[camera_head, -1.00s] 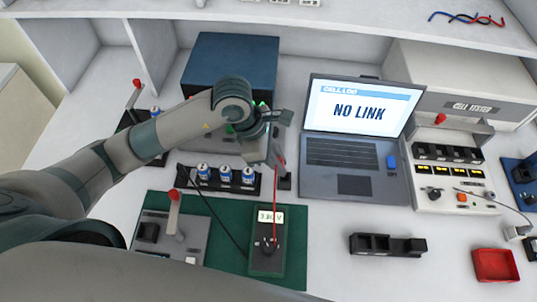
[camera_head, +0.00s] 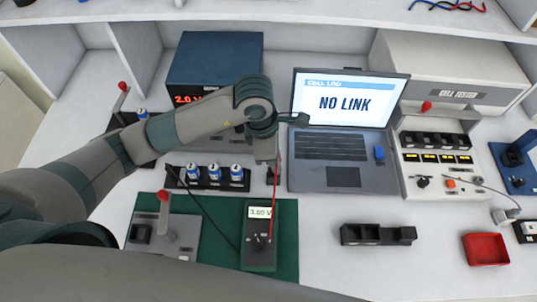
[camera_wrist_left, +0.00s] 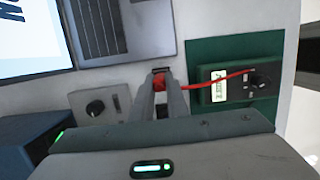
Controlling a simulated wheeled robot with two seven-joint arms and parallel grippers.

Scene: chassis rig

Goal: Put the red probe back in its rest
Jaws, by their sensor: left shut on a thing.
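My left gripper (camera_head: 266,160) reaches in over the bench, fingers pointing down, in front of the laptop's left side. In the left wrist view its fingers (camera_wrist_left: 160,86) are shut on the red probe (camera_wrist_left: 159,80). The probe's red lead (camera_head: 276,195) runs to the multimeter (camera_head: 260,236), which lies on the green mat. A small dark block (camera_head: 271,178), apparently the rest, lies just below the fingers. It also shows at the fingertips in the left wrist view (camera_wrist_left: 162,69). The fingers hide most of the probe, and I cannot tell whether it is seated. My right gripper is not in view.
A rack of blue-and-white cells (camera_head: 222,184) stands left of the gripper. The laptop (camera_head: 340,178) is close on its right, and the blue power supply (camera_head: 215,62) is behind. A black holder (camera_head: 378,234) and red tray (camera_head: 486,249) sit at front right.

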